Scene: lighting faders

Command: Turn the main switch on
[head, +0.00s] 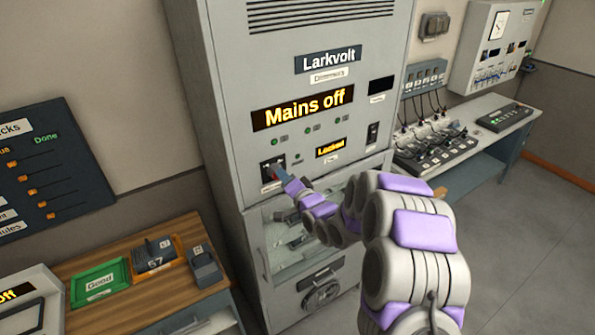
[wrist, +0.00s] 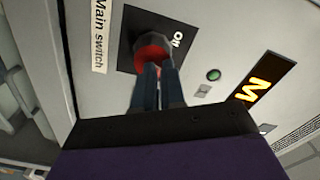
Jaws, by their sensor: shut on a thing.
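The main switch is a red and grey knob (wrist: 152,49) on a black square plate (wrist: 128,40), with a "Main switch" label (wrist: 99,35) beside it in the wrist view. My gripper (wrist: 158,70) is shut on the knob, its two dark fingers at the red part. In the head view the switch plate (head: 265,168) is low on the left of the grey Larkvolt cabinet (head: 235,120), and my gripper (head: 281,174) reaches it. The display (head: 303,107) reads "Mains off". The knob's exact angle is hard to tell.
A small display (head: 331,148) reads "Locked". A glass-fronted compartment (head: 290,240) is below the switch. A wooden table (head: 135,310) with a green "Good" tray (head: 99,281) stands at left, and a bench with a fader desk (head: 435,150) at right. The floor at right is clear.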

